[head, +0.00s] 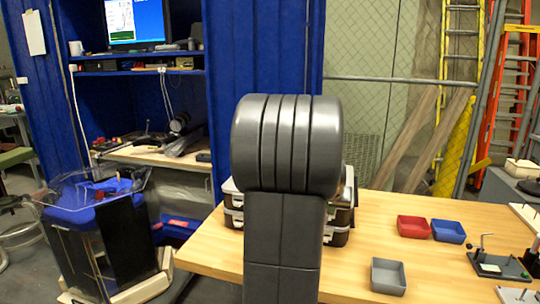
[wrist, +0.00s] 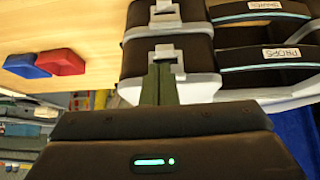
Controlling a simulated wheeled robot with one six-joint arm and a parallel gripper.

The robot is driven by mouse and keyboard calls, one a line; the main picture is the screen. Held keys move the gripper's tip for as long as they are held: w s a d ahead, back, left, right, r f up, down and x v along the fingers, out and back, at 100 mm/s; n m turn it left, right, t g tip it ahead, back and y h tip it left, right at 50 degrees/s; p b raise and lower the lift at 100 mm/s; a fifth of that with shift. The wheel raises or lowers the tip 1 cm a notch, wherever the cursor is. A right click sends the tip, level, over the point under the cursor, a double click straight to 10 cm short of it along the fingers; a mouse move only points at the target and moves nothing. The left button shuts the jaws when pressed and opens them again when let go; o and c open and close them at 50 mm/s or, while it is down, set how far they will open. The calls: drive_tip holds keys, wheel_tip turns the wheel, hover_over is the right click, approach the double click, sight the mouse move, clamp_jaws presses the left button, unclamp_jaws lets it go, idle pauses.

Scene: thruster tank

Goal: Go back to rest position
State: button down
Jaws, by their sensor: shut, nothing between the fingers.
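My gripper (wrist: 160,72) shows in the wrist view as two dark fingers pressed together with nothing between them. The fingers point toward two dark cases with grey trim, the left-hand part of which (wrist: 190,52) lies just beyond the fingertips. I cannot tell whether they touch. In the head view my own grey arm stands upright in the middle and hides the gripper and much of the cases (head: 340,215).
The wooden table (head: 385,240) carries a red tray (head: 413,227), a blue tray (head: 448,231), a grey tray (head: 388,276) and a dark fixture (head: 500,266) at right. A tank with a blue lid (head: 95,215) stands left. The tabletop between cases and trays is clear.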

drive_tip(key=shift+s+a+f+t+h+b, duration=0.1)
drive_tip(key=shift+s+f+t+h+b, duration=0.25)
drive_tip(key=shift+b, duration=0.95)
drive_tip(key=shift+s+f+t+y+b, duration=0.15)
drive_tip(key=shift+t+b, duration=0.4)
drive_tip(key=shift+b, duration=0.75)
